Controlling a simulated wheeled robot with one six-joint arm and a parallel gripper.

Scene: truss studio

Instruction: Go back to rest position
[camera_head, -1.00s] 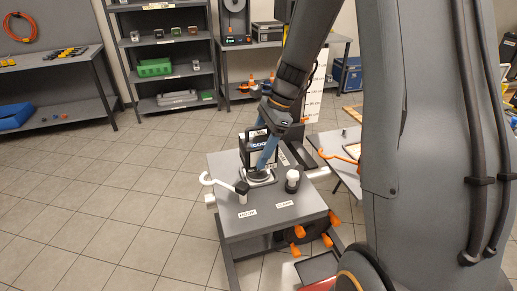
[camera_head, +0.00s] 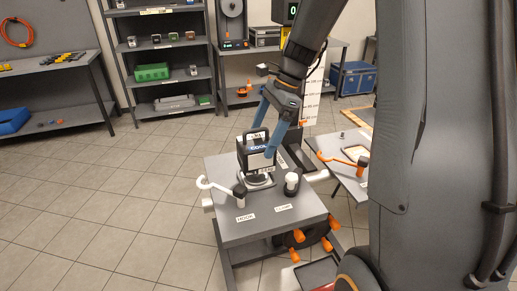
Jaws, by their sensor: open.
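My gripper (camera_head: 262,138) is at the end of my dark arm, over the grey cart, with its two blue fingers spread apart. One finger reaches down near the top of a black boxy device (camera_head: 252,152), and the other passes in front of its right side. I cannot tell whether either finger touches it. The device has a pale label with dark lettering and stands upright on a round base on the grey cart (camera_head: 235,228). The gripper holds nothing that I can see.
A white hooked pipe (camera_head: 215,186) and a white-capped dark fitting (camera_head: 291,183) flank the device. Orange knobs (camera_head: 299,235) stick out from the cart's side. A side table with an orange-handled tool (camera_head: 340,160) stands to the right. Shelves line the back; tiled floor on the left is clear.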

